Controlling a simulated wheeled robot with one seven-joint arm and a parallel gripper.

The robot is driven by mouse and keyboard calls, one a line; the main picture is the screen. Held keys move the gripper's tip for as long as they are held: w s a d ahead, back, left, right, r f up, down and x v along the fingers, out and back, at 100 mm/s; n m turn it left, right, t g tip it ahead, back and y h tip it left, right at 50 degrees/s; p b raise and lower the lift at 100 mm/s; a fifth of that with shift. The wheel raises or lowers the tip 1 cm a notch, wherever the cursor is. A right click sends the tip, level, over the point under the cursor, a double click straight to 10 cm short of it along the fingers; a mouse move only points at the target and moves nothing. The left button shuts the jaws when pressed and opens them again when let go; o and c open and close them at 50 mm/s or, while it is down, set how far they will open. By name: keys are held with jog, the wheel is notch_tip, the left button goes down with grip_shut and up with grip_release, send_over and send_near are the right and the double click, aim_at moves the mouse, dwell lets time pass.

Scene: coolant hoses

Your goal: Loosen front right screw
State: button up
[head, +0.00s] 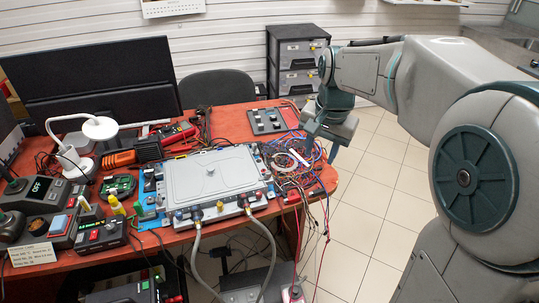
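A flat grey cold plate (215,175) lies on a blue-edged base (212,218) on the red-brown table. The front right screw is too small to make out at the plate's front right corner. My gripper (321,149) hangs in the air to the right of and above the plate, over the table's right end. Its two fingers point down, appear spread apart, and hold nothing visible.
A tangle of coloured wires (298,165) lies right of the plate, below my gripper. A white lamp (98,128), a red multimeter (178,133) and several control boxes crowd the left side. A dark drawer unit (297,60) and chair (217,88) stand behind. Tiled floor is open at the right.

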jog(key=w+a+f+m, duration=0.3)
jog(key=w+a, duration=0.3)
jog(key=w, duration=0.3)
jog(key=m+g+b, duration=0.1)
jog(key=m+b, duration=0.1)
send_over(267, 173)
notch_tip(267, 173, down, 6)
jog(key=shift+h, duration=0.3)
notch_tip(267, 173, down, 13)
jog(key=shift+w+d+r, duration=0.1)
grip_shut()
